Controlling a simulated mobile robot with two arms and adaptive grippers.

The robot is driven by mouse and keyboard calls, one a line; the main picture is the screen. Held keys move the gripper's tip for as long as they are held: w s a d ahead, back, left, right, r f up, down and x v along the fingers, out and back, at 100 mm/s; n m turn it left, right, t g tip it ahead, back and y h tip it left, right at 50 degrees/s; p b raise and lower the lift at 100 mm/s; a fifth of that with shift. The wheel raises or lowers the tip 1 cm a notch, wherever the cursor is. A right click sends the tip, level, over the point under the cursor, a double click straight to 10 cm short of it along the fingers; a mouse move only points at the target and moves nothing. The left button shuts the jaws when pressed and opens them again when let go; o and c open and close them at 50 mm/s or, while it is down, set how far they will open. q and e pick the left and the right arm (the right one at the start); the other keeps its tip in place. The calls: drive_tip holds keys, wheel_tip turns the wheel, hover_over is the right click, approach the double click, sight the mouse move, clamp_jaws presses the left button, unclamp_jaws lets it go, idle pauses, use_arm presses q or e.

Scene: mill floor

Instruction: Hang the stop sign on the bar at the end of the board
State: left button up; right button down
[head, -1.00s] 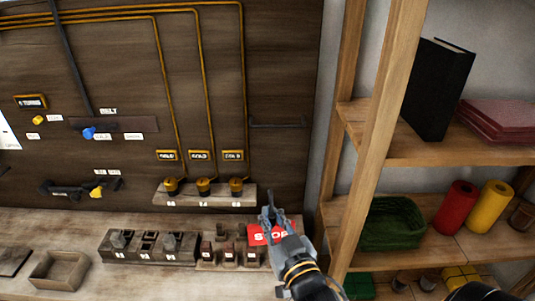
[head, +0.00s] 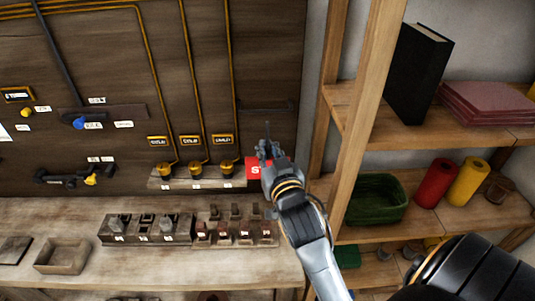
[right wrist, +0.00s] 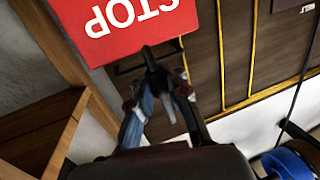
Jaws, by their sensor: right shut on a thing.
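The red stop sign (head: 253,170) is in my right gripper (head: 267,148), in front of the lower right of the dark wooden board (head: 270,60). In the head view the gripper and wrist hide much of the sign. In the right wrist view the sign (right wrist: 130,25) fills the top left, its lettering upside down, and the gripper tips (right wrist: 152,58) are shut at its lower edge. The thin dark bar (head: 268,107) is at the board's right end, above the sign and gripper in the head view. My left gripper is not in view.
A wooden shelf unit (head: 355,115) stands close to the right, with a green basket (head: 374,200) and rolls. Below the board, the bench (head: 150,268) holds dark blocks (head: 147,230) and an open wooden box (head: 62,255). A ledge with yellow-topped knobs (head: 196,168) is left of the sign.

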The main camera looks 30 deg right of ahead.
drive_tip(key=w+d+f+b, duration=0.2)
drive_tip(key=w+d, duration=0.4)
drive_tip(key=w, duration=0.3)
drive_tip(key=shift+w+f+b, duration=0.15)
drive_tip(key=shift+w+b, duration=0.25)
drive_tip(key=shift+b, duration=0.25)
idle(0.4)
drive_tip(key=c, duration=1.2)
unclamp_jaws()
